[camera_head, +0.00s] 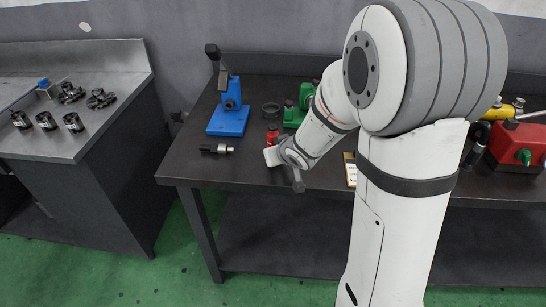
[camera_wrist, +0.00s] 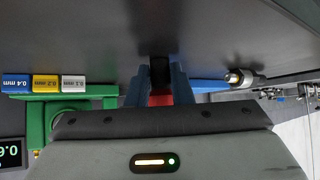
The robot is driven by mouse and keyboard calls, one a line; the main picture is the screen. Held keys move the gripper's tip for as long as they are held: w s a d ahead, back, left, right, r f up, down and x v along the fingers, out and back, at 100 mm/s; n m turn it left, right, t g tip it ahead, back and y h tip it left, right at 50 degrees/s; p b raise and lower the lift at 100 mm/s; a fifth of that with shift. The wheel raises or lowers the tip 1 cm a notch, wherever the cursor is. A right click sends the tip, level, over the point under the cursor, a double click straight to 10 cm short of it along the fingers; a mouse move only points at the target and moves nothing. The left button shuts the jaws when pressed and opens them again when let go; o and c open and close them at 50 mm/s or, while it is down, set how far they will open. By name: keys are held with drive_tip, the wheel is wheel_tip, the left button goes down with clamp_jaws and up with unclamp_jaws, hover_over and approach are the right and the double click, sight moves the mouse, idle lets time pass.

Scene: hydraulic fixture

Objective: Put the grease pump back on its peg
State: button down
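No thing can be named as the grease pump for certain, and I cannot make out its peg. A small red thing (camera_head: 272,134) stands on the dark bench, right at my gripper (camera_head: 272,150). In the wrist view my gripper's two blue fingers (camera_wrist: 160,85) lie on either side of a red and black thing (camera_wrist: 160,98), with no clear gap. I cannot tell whether they press on it. A black cylinder with a metal end (camera_head: 217,149) lies left of my gripper, and shows in the wrist view (camera_wrist: 240,77).
A blue press (camera_head: 230,118) and dark ring (camera_head: 270,109) stand behind. A green fixture (camera_head: 293,115) is partly hidden by my arm; its labelled blocks (camera_wrist: 45,83) show in the wrist view. Red and yellow equipment (camera_head: 515,145) is at right. A steel table (camera_head: 100,62) holds several black parts.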

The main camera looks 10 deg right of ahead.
drive_tip(key=c, duration=1.2)
unclamp_jaws()
drive_tip(key=p+v, duration=0.3)
drive_tip(key=v, duration=0.3)
drive_tip(key=shift+s+r, duration=0.2)
drive_tip(key=shift+r, duration=0.1)
drive_tip(key=shift+s+d+r+p, duration=0.2)
drive_tip(key=shift+s+r+p, duration=0.1)
drive_tip(key=shift+s, duration=0.15)
drive_tip(key=shift+d+r, duration=0.15)
drive_tip(key=shift+d, duration=0.05)
drive_tip(key=s+d+r+m+g+h, duration=0.2)
drive_tip(key=s+d+r+h, duration=0.25)
drive_tip(key=s+d, duration=0.2)
drive_tip(key=s+a+r+g+y, duration=0.1)
drive_tip(key=s+g, duration=0.1)
drive_tip(key=s, duration=0.5)
drive_tip(key=s+a+r+m+g+y+p, duration=0.1)
drive_tip(key=s+a+r+g, duration=0.1)
drive_tip(key=s, duration=0.4)
drive_tip(key=shift+s+r, duration=0.25)
drive_tip(key=shift+s, duration=0.15)
